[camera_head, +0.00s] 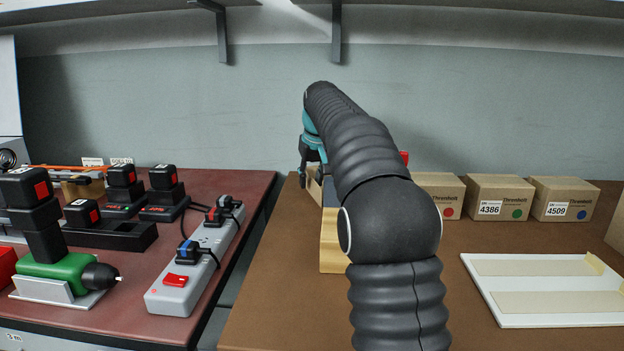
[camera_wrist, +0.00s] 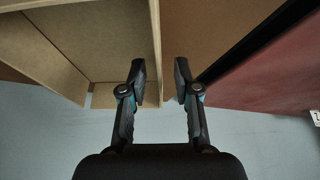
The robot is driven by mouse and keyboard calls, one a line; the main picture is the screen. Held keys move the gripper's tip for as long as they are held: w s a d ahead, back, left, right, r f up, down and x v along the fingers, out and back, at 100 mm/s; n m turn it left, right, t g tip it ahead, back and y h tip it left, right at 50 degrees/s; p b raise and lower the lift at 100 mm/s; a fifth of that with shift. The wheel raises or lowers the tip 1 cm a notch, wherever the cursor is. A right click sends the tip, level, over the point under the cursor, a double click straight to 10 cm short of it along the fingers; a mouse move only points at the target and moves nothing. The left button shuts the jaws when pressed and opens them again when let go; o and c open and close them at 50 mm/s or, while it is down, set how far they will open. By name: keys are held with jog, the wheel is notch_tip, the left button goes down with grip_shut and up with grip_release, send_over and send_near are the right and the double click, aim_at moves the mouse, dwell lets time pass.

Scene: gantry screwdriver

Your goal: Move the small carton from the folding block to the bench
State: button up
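My gripper (camera_wrist: 161,82) points down with its fingers apart. In the wrist view an open-topped tan carton (camera_wrist: 155,45) fills the upper left. One of its walls runs up between my two fingers: the left finger is on the inner side, the right finger on the outer side with a visible gap. In the head view my gripper (camera_head: 311,155) is at the far part of the brown bench (camera_head: 270,290), over a tan carton edge (camera_head: 313,188). A pale wooden block (camera_head: 330,245), likely the folding block, shows beside my arm. My arm hides most of it and the carton's support.
Several closed cartons (camera_head: 498,197) stand along the back right. A white tray (camera_head: 540,290) lies at the right front. A dark gap separates the bench from the red-brown table (camera_head: 110,310) at left, with a power strip (camera_head: 190,270) and tools. Bare bench lies left of the block.

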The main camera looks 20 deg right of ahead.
jog(key=p+v, duration=0.2)
jog(key=v, duration=1)
